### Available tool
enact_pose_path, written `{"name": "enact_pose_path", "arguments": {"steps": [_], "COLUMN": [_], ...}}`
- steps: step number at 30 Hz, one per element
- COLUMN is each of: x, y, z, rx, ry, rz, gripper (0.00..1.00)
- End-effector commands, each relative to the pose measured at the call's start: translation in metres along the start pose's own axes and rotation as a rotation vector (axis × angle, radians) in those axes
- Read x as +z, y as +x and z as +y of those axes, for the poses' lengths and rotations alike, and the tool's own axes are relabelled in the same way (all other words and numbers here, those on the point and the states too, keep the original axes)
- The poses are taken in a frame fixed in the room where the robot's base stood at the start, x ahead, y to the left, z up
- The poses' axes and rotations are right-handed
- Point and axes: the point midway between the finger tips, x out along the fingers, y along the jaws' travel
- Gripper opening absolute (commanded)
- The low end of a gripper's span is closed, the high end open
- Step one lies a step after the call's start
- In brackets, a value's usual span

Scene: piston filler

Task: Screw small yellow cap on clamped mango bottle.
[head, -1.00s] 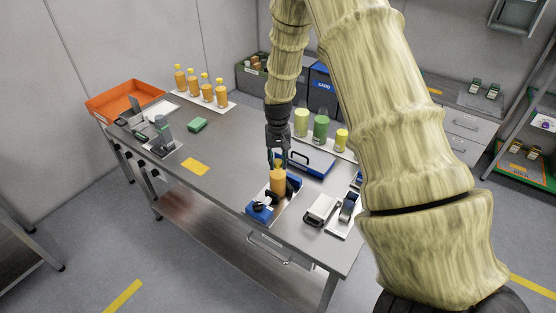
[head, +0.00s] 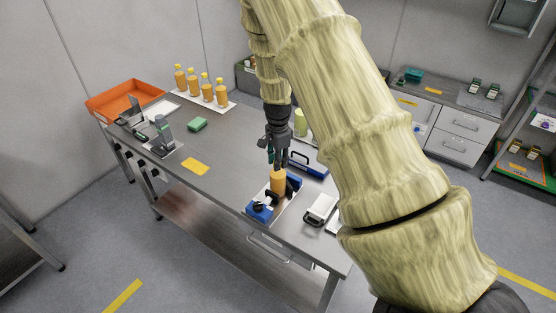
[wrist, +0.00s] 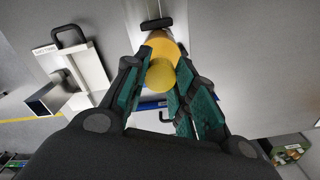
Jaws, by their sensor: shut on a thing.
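The mango bottle (head: 278,184) is orange and stands upright in the blue and black clamp (head: 260,210) at the front of the steel table. In the wrist view the bottle (wrist: 162,41) shows behind the fingertips. The small yellow cap (wrist: 161,75) sits between the green finger pads of my gripper (wrist: 161,82). My gripper (head: 278,160) is shut on the cap and points down just above the bottle's top. The head view does not show the cap clearly, and the bottle's mouth is hidden. I cannot tell whether cap and bottle touch.
Several capped orange bottles (head: 207,90) stand on a white tray at the back left, near an orange bin (head: 125,97). A white device (head: 321,208) stands right. My arm hides the table's right end.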

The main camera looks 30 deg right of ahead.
Motion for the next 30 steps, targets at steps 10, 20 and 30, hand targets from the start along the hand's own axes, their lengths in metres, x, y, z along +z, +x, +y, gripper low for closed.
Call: {"name": "enact_pose_path", "arguments": {"steps": [10,20,30], "x": [-0.0002,0.0001,0.0002], "y": [0.0002,0.0002,0.0003], "z": [-0.0001,0.0,0.0], "rx": [0.0,0.0,0.0], "ry": [0.136,0.133,0.109], "rz": [0.0,0.0,-0.001], "gripper": [0.0,0.51,0.51]}}
